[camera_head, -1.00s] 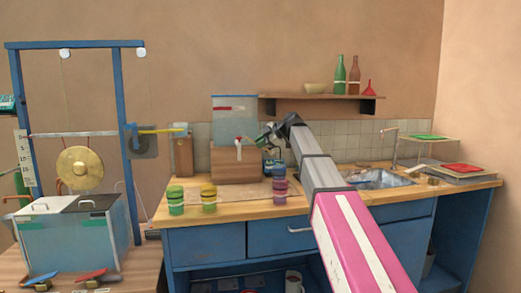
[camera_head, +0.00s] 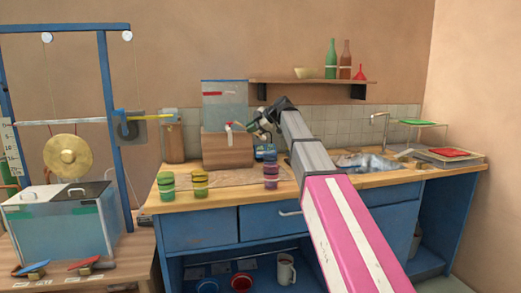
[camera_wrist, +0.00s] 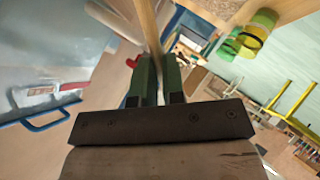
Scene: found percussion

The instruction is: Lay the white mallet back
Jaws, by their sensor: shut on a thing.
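My gripper (camera_wrist: 158,75) shows in the wrist view with its two green fingers closed on a slim wooden stick (camera_wrist: 147,22), which runs up out of the picture. It looks like the handle of the white mallet. No white head shows on it, so I cannot confirm which mallet it is. In the head view my gripper (camera_head: 257,123) is small and dark, just right of the water tank, above the counter. The held stick cannot be made out there.
The clear water tank (camera_head: 225,100) with a red-handled tap (camera_head: 228,125) stands on a wooden block (camera_head: 226,150). Green cups (camera_head: 166,186), yellow cups (camera_head: 200,184) and a purple stack (camera_head: 271,176) stand in front. A gong (camera_head: 66,155) hangs at left. A shelf (camera_head: 300,81) is above.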

